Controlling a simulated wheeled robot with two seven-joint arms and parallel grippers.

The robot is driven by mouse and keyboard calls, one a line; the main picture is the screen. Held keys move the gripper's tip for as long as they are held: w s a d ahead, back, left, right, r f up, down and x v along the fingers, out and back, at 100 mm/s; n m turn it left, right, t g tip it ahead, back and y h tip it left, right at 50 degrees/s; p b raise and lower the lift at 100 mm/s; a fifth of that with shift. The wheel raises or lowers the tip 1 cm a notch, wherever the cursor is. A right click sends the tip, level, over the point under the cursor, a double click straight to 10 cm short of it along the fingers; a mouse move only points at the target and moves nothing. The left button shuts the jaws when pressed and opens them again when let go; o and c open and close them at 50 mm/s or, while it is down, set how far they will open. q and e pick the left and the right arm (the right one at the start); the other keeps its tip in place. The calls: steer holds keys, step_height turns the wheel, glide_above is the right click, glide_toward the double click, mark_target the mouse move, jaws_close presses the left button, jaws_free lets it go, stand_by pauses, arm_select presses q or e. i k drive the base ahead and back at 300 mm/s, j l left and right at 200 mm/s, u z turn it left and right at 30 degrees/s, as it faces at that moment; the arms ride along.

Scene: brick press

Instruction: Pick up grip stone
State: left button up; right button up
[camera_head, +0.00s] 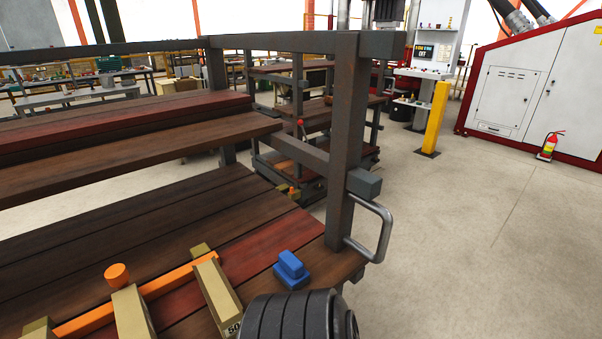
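A blue block with a raised, narrower top part (291,268) sits on the lower wooden shelf (150,225) of a dark metal rack, near the shelf's right end. It is the thing in view that most looks like the grip stone, but I cannot tell for certain. Its lower base and raised top show clearly, and nothing is holding it. Neither of my grippers shows in the head view.
A dark ribbed round thing (295,318) is close in front of the blue block. An orange bar clamp with brass-coloured blocks (215,285) lies left of it. The rack's post (345,140) and bent metal handle (383,225) stand right. An upper shelf (130,150) overhangs behind. Open floor (480,250) lies right.

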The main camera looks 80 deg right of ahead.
mark_target(290, 270)
steer(key=j+z, duration=0.1)
steer(key=z, duration=2.4)
